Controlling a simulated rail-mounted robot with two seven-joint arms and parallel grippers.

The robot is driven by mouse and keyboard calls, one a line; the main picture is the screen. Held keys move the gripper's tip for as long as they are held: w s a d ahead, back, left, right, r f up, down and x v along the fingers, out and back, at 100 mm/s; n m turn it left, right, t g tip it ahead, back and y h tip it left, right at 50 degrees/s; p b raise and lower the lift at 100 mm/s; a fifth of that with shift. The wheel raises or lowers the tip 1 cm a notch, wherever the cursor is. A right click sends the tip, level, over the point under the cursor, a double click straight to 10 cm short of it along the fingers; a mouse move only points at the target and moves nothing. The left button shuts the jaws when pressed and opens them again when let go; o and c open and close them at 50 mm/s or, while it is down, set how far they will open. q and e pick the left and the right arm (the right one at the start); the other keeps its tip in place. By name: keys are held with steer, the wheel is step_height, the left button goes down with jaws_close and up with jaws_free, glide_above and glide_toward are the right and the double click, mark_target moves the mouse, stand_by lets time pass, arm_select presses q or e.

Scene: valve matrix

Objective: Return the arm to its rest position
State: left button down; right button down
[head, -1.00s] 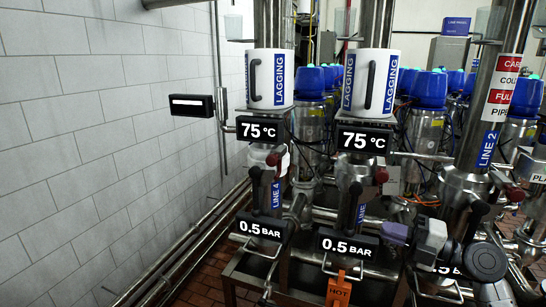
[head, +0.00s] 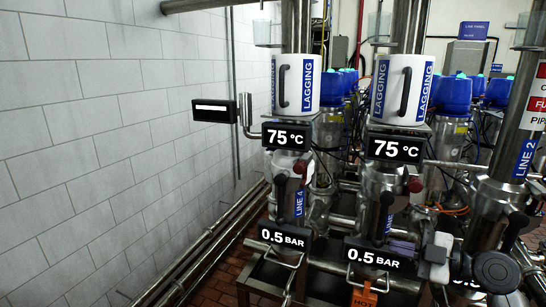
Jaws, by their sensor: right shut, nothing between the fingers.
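My right arm comes in at the lower right, with its dark round joint and light grey links in front of the Line 2 pipework. My right gripper (head: 402,249) points left, with purplish fingers that are shut and empty. In the picture it lies just right of the second 0.5 BAR display (head: 374,258), close to or overlapping its right end. I cannot tell whether they touch. My left arm and gripper are out of view.
Two valve columns carry white lagging covers (head: 296,84), 75 °C displays (head: 287,136) and red-knobbed levers. An orange HOT tag (head: 364,298) hangs low. A black box (head: 214,108) projects near the white tiled wall (head: 90,130). Low pipes (head: 205,250) run along the wall's foot.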

steer(key=s+a+f+m+g+h+p, duration=0.25)
steer(key=s+f+m+h, duration=0.3)
steer(key=s+f, duration=0.65)
steer(key=s+a+f+m+g+h+p, duration=0.15)
steer(key=s+f+m+h+p, duration=0.4)
steer(key=s, duration=1.05)
steer(key=s+a+f+m+g+h+p, duration=0.1)
steer(key=s+f+m+g+h+p, duration=0.15)
steer(key=s+f+m, duration=0.75)
steer(key=s+r+n+p, duration=0.1)
steer(key=s+r+p, duration=0.1)
steer(key=r+p, duration=1.6)
steer(key=s+r+n+p, duration=0.1)
steer(key=r+p, duration=1.7)
steer(key=p, duration=0.1)
steer(key=shift+s+r+n+t, duration=0.25)
steer(key=shift+s+n+t, duration=0.05)
steer(key=shift+s+t, duration=0.1)
